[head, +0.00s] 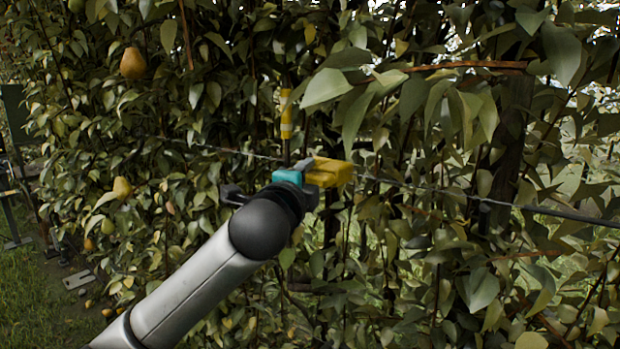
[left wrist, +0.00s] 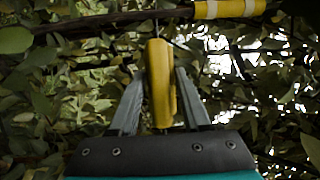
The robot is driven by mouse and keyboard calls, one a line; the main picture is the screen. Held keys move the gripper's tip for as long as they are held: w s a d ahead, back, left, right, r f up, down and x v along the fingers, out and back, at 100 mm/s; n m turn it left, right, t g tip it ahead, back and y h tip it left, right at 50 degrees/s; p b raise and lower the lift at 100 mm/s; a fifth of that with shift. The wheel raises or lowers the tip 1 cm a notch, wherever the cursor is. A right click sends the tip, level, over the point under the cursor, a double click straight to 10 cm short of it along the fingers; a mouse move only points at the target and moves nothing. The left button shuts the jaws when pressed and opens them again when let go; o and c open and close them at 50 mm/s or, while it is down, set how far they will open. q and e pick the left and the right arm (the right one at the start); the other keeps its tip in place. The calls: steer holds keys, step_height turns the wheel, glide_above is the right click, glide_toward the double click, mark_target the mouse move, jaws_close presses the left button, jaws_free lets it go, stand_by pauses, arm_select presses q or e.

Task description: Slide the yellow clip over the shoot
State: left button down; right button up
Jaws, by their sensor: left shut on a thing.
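The yellow clip (head: 333,172) is held in my left gripper (head: 308,168), in front of the hedge near the middle of the head view. In the left wrist view the clip (left wrist: 160,85) stands between the two grey fingers (left wrist: 160,78), which are shut on it. The shoot (head: 286,135) is a thin brown upright stem with yellow bands, just above and left of the clip. It crosses the top of the left wrist view (left wrist: 120,17), its banded part at the right. Whether the clip touches the shoot cannot be told. My right gripper is not in view.
A taut wire (head: 480,199) runs across the hedge close behind the clip. Dense leaves (head: 370,90) surround the shoot. Pears (head: 132,63) hang at the left, another lower down (head: 122,188). Grass (head: 40,290) lies open at lower left.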

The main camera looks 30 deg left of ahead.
arm_select(q)
steer(key=a, duration=0.7)
steer(key=shift+w+a+r, duration=0.1)
steer(key=shift+w, duration=0.15)
